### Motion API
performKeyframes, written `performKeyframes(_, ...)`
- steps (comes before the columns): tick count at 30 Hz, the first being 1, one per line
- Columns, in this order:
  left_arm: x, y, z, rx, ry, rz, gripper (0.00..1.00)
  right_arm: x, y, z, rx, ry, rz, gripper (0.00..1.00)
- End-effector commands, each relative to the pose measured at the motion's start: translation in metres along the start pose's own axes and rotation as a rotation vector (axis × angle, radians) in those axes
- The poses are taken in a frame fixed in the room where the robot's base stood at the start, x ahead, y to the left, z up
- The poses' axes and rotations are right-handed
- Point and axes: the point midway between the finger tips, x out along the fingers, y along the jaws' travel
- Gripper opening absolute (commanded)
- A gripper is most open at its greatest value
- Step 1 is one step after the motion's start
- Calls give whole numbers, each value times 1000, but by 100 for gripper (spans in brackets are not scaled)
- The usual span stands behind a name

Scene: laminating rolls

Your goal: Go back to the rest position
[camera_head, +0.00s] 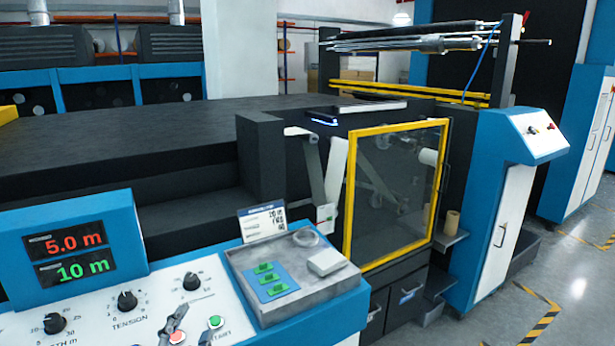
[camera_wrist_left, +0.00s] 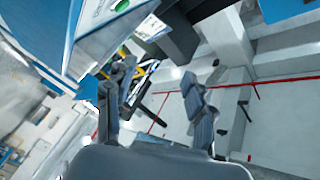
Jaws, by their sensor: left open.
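My left gripper (camera_head: 190,328) shows at the bottom edge of the head view, in front of the control panel (camera_head: 95,325) near its red and green buttons. In the left wrist view its two dark fingers (camera_wrist_left: 155,82) stand apart with nothing between them, so it is open and empty. Whether it touches the panel cannot be told. My right gripper is in neither view.
A display (camera_head: 70,255) reads 5.0 m and 10 m. A grey tray (camera_head: 285,310) beside the knobs holds green-marked pieces, a pale block and a clear ring. A yellow-framed door (camera_head: 346,215) stands behind. Open floor (camera_head: 520,310) lies at right.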

Motion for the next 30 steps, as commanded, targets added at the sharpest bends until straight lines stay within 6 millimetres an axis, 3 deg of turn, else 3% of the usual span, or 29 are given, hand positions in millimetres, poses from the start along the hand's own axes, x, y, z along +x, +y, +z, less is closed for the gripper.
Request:
performKeyframes(1, -17, 26, 25, -115, -125, 75, 54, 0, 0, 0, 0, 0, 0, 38)
performKeyframes(3, -45, 60, 56, -259, -297, 177, 54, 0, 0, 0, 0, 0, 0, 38)
performKeyframes(7, -104, 115, 92, -462, -570, 343, 54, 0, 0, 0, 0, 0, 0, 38)
performKeyframes(12, -174, 162, 108, -625, -829, 505, 54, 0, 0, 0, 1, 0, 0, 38)
performKeyframes(19, -258, 200, 107, -768, -1098, 680, 54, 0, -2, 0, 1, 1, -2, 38)
performKeyframes(20, -264, 205, 108, -777, -1122, 694, 54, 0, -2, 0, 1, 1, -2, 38)
performKeyframes(30, -243, 292, 163, -753, -1143, 713, 54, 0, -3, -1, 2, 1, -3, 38)
